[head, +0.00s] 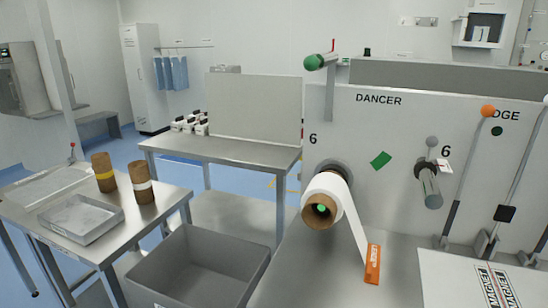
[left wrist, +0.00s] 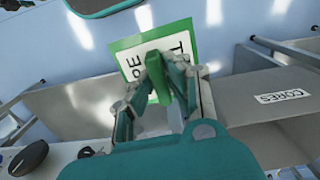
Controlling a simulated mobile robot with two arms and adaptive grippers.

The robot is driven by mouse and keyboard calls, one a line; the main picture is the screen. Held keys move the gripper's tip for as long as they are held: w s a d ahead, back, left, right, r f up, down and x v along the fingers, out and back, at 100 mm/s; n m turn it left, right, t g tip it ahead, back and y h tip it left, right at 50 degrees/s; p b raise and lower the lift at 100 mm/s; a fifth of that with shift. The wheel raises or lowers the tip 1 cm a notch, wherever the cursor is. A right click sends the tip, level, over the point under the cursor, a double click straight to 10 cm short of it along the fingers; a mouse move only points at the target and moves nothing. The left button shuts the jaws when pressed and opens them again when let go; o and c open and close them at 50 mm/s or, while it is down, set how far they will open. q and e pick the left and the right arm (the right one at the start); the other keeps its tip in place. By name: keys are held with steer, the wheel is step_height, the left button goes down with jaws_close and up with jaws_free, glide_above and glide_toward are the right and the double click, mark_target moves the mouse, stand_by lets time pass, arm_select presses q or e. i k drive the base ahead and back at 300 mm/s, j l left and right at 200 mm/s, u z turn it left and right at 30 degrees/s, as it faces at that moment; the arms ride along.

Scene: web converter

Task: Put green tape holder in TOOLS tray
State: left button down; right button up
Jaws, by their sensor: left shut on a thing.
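My left gripper (left wrist: 160,80) shows in the left wrist view, shut on the green tape holder (left wrist: 126,43). The holder has a green border around a white panel with black letters, partly hidden by the fingers. It is held up off any surface, with blue floor behind it. In the head view, a shallow grey metal tray (head: 80,218) lies on the left steel table; I cannot read a label on it. Neither gripper shows in the head view, and my right gripper is in no view.
Two brown cores stand beside the tray, one with a yellow band (head: 104,176), one with a white band (head: 144,185). A deep grey bin (head: 185,268) stands in front; its CORES label (left wrist: 281,97) shows in the wrist view. The machine panel (head: 380,120) with a paper roll is right.

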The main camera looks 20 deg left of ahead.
mark_target(73, 217)
steer(key=j, duration=0.4)
steer(key=i+j+u, duration=0.15)
steer(key=j, duration=0.3)
steer(key=i+j, duration=0.1)
steer(key=j, duration=0.3)
steer(key=j+u, duration=0.1)
steer(key=j, duration=0.3)
steer(key=i+j, duration=0.15)
steer(key=j, duration=0.25)
steer(key=i+j+u, duration=0.15)
steer(key=j, duration=0.3)
steer(key=i+j, duration=0.1)
steer(key=j, duration=0.3)
steer(key=u, duration=0.05)
